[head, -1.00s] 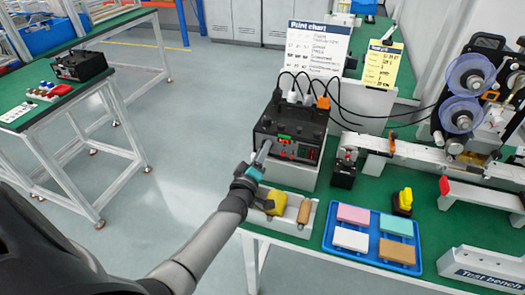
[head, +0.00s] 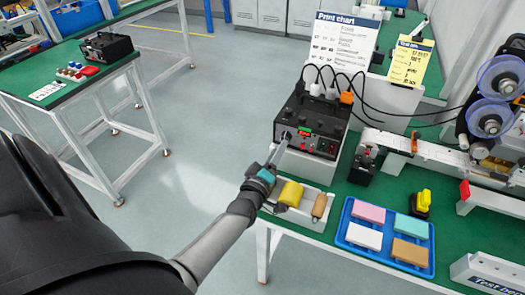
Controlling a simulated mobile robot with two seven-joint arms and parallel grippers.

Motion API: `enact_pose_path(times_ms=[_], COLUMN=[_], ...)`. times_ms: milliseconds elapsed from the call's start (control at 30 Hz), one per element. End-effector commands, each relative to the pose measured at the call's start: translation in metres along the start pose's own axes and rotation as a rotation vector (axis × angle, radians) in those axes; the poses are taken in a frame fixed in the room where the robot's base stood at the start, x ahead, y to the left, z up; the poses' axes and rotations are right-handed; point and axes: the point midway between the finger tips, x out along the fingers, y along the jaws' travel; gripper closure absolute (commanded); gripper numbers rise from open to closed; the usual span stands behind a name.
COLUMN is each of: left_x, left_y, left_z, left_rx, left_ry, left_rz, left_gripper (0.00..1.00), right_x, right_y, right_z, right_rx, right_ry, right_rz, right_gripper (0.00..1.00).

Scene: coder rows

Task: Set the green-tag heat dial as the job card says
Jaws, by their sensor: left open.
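A black control box (head: 309,111) with cables at its back stands on a pale block on the green bench. Its front has a green tag (head: 304,131), red lit parts and small knobs. My left gripper (head: 283,140) is open at the left end of this front, left of the green tag. The heat dial there is hidden or too small to tell, and I cannot tell whether the jaws touch it. The yellow job card (head: 410,62) stands behind on the right; its writing is too small to read. My right gripper is not in view.
A white tray with a yellow roller (head: 290,194) and a brown one lies in front of the box. A blue tray (head: 345,230) of coloured blocks is right of it. Another table with a black box (head: 106,46) is far left.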

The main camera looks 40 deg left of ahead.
Motion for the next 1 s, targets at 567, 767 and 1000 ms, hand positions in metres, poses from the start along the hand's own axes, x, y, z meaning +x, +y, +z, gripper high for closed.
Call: enact_pose_path(times_ms=[567,767,1000], left_x=[-0.099,-0.111,-0.113], left_y=[0.000,0.000,0.000], left_z=[0.000,0.000,0.000], left_rx=[0.000,0.000,0.000], left_ry=[-0.001,0.001,0.001], left_rz=[-0.002,0.001,0.000], left_gripper=[0.52,0.52,0.52], right_x=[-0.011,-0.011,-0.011], right_y=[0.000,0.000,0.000], right_z=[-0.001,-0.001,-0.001], right_rx=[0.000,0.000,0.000], right_ry=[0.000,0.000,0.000], right_rz=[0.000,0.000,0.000], right_gripper=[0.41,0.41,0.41])
